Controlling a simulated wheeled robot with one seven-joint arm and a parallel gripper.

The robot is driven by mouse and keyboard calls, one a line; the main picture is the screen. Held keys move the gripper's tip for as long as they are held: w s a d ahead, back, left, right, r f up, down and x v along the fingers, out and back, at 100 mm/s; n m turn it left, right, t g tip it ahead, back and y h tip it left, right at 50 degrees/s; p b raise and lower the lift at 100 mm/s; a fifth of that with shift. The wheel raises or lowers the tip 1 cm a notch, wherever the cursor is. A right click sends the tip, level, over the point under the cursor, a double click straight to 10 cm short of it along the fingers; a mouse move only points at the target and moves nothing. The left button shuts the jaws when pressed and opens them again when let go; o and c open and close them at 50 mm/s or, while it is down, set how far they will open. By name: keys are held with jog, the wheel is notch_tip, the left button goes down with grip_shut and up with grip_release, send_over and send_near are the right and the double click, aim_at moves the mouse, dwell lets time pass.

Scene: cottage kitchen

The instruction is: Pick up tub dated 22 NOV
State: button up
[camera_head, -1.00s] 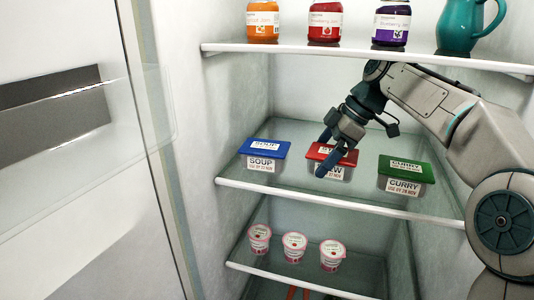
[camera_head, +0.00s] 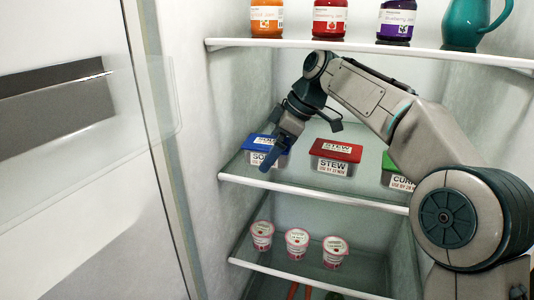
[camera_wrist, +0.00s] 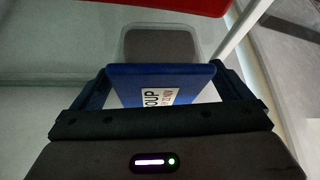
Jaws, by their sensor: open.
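A clear tub with a blue lid (camera_head: 256,143), labelled SOUP, stands at the left of the middle shelf, partly hidden by my gripper (camera_head: 272,158). In the wrist view the blue lid (camera_wrist: 130,88) lies between the two fingers of my open gripper (camera_wrist: 160,78), with its label partly cut off. I cannot tell whether the fingers touch it. A red-lidded STEW tub (camera_head: 335,156) stands to its right. A green-lidded CURRY tub (camera_head: 396,178) stands farther right, partly behind my arm. The small dates are too blurred to read surely.
The upper shelf (camera_head: 330,49) holds several jars and a teal jug (camera_head: 474,22) above my arm. The lower shelf (camera_head: 310,271) holds three small pots (camera_head: 297,242). The fridge side wall is close left of the blue tub, and the open door (camera_head: 80,180) is at left.

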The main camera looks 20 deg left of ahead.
jog(key=shift+f, duration=0.25)
jog(key=c, duration=1.2)
jog(key=shift+c, duration=0.2)
jog(key=shift+r, duration=0.2)
